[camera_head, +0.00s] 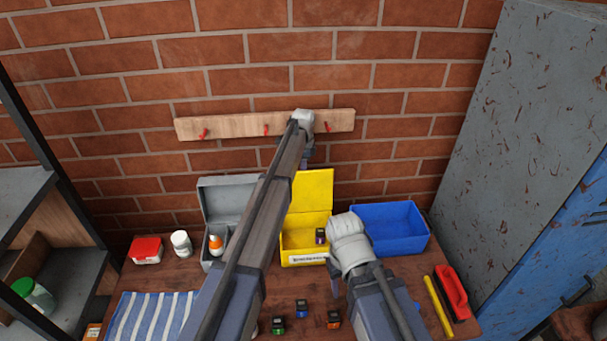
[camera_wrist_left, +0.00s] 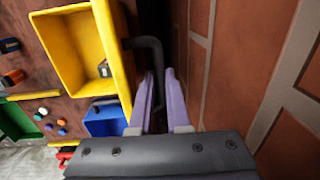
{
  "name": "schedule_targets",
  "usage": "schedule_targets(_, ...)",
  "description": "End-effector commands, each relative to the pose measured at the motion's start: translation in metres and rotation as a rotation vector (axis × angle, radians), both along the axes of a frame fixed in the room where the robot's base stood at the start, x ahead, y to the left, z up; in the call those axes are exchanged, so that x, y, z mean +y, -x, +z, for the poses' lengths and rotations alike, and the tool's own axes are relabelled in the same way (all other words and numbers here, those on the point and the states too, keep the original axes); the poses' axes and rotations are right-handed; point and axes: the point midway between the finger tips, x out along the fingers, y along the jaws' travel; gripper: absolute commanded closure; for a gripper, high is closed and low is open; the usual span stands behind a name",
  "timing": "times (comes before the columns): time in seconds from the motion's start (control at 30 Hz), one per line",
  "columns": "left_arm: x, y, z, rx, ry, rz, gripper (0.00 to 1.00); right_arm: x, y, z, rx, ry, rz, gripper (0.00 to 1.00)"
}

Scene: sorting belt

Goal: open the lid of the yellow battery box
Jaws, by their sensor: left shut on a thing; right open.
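The yellow battery box (camera_head: 305,243) stands on the table against the brick wall, a label on its front. Its yellow lid (camera_head: 313,190) stands upright at the back, and the inside shows. One small dark battery (camera_head: 320,236) is in it. My left gripper (camera_head: 307,158) is behind the top of the lid, mostly hidden by my arm. In the left wrist view its fingers (camera_wrist_left: 158,98) are closed on the dark lid handle (camera_wrist_left: 149,44), beside the open box (camera_wrist_left: 45,55). My right gripper (camera_head: 336,280) is open, low in front of the box's right side, its fingers mostly hidden.
A grey open box (camera_head: 222,195) stands left of the yellow box, a blue bin (camera_head: 405,232) right of it. Several small batteries (camera_head: 302,307) lie in front. A striped cloth (camera_head: 150,315) lies front left. A wooden hook rail (camera_head: 230,125) is on the wall.

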Motion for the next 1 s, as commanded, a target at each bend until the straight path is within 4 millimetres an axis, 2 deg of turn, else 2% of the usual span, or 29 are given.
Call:
schedule_targets(0.03, 0.0013, -0.0075, -0.0011, -0.012, 0.0, 0.0, 1.0, 0.0, 0.0, -0.0012, 0.0, 0.0, 0.0, 0.5)
schedule_targets(0.1, 0.0018, -0.0091, -0.0015, -0.013, -0.001, 0.001, 1.0, 0.0, 0.0, -0.0016, 0.0, 0.0, 0.0, 0.5)
schedule_targets(0.53, 0.0036, -0.0125, -0.0017, -0.014, -0.004, 0.002, 1.0, 0.0, 0.0, -0.0019, 0.0, 0.0, 0.0, 0.5)
schedule_targets(0.57, 0.0037, -0.0125, -0.0017, -0.014, -0.004, 0.002, 0.84, 0.0, 0.0, -0.0019, 0.0, 0.0, 0.0, 0.5)
schedule_targets(0.8, 0.0034, -0.0111, -0.0017, -0.013, -0.003, 0.002, 0.57, 0.0, 0.0, -0.0019, 0.0, 0.0, 0.0, 0.5)
schedule_targets(1.0, 0.0027, -0.0093, -0.0015, -0.011, -0.002, 0.002, 0.55, 0.0, 0.0, -0.0017, 0.0, 0.0, 0.0, 0.5)
